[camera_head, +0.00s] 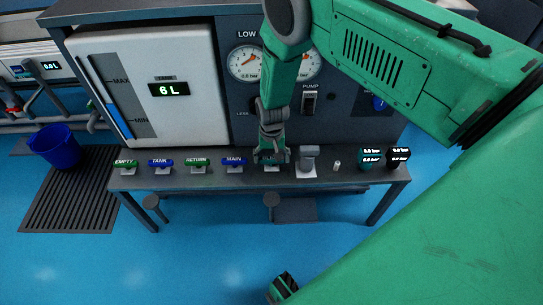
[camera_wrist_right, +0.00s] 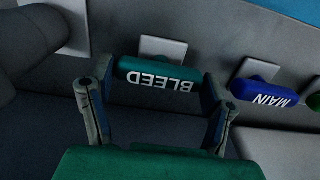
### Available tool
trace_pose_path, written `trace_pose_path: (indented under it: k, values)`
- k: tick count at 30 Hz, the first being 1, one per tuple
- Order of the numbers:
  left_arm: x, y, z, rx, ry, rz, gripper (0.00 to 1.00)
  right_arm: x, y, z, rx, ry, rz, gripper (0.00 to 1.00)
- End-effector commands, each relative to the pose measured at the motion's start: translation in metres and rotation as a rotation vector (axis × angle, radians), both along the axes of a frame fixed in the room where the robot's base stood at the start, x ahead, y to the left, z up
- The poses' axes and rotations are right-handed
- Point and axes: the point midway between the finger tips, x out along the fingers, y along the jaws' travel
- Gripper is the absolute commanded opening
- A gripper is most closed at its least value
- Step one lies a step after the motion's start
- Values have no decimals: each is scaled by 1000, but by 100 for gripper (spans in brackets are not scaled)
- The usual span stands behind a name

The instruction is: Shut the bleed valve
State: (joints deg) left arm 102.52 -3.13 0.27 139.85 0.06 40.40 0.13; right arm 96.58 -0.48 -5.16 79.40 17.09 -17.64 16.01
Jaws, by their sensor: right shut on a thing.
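The bleed valve has a green handle lettered BLEED (camera_wrist_right: 157,75) in the right wrist view, in front of a pale square plate. My right gripper (camera_wrist_right: 156,92) is shut on this handle, with one finger at each end of it. In the head view my right gripper (camera_head: 271,155) reaches down to the bench from above and hides most of the bleed valve. The handle lies crosswise between the fingers.
The blue MAIN valve (camera_head: 234,162) is close by, also seen in the wrist view (camera_wrist_right: 262,94). RETURN (camera_head: 196,163), TANK (camera_head: 160,163) and EMPTY (camera_head: 126,164) valves line the bench. A grey fitting (camera_head: 308,158) stands just right of my gripper. A blue bucket (camera_head: 55,146) is at left.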

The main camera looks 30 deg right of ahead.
Motion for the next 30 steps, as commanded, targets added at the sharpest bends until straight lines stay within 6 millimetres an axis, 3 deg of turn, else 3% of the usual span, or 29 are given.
trace_pose_path:
  k: [2, 3, 4, 5, 13, 17, 30]
  values:
    - [0, 0, 0, 0, 0, 0, 75, -9, 3, -5, 5, 21, -1, 43]
    - [0, 0, 0, 0, 0, 0, 75, -8, 3, -5, 5, 21, 0, 79]
    - [0, 0, 0, 0, 0, 0, 75, -8, 3, -5, 5, 21, 0, 90]
    - [0, 0, 0, 0, 0, 0, 75, -8, 3, -5, 5, 19, 0, 93]
    - [-1, 0, 0, 0, -2, 0, 75, -4, 1, -1, 3, 8, 1, 93]
    - [-2, 0, 1, 0, -3, 0, 75, -2, 1, 10, 2, 5, 1, 93]
    - [-2, 0, 1, 0, -3, 0, 75, -3, 2, 96, 3, 9, 1, 93]
